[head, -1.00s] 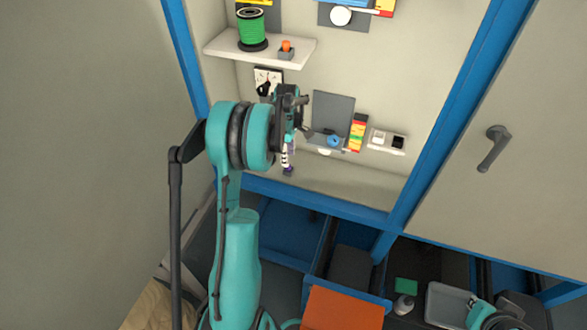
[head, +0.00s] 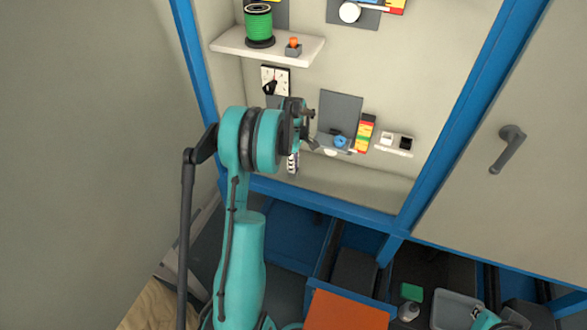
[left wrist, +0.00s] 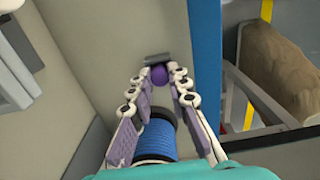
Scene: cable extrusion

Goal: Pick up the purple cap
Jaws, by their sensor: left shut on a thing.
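The purple cap (left wrist: 158,76) shows as a small round purple piece between the fingertips in the left wrist view, in front of a dark grey bracket-like part (left wrist: 158,60). My left gripper (left wrist: 159,79) is shut on it, with a finger on each side. In the head view my left gripper (head: 293,163) points down in front of the cabinet, and I cannot make out the cap there. My right arm (head: 485,319) shows only in part at the bottom right; its fingers are not clear.
A blue spool (left wrist: 156,138) shows between the finger bases in the wrist view. In the head view, a green spool (head: 259,24) and an orange piece (head: 293,43) stand on the upper shelf (head: 270,50). A small white shelf (head: 394,145) is right of the gripper.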

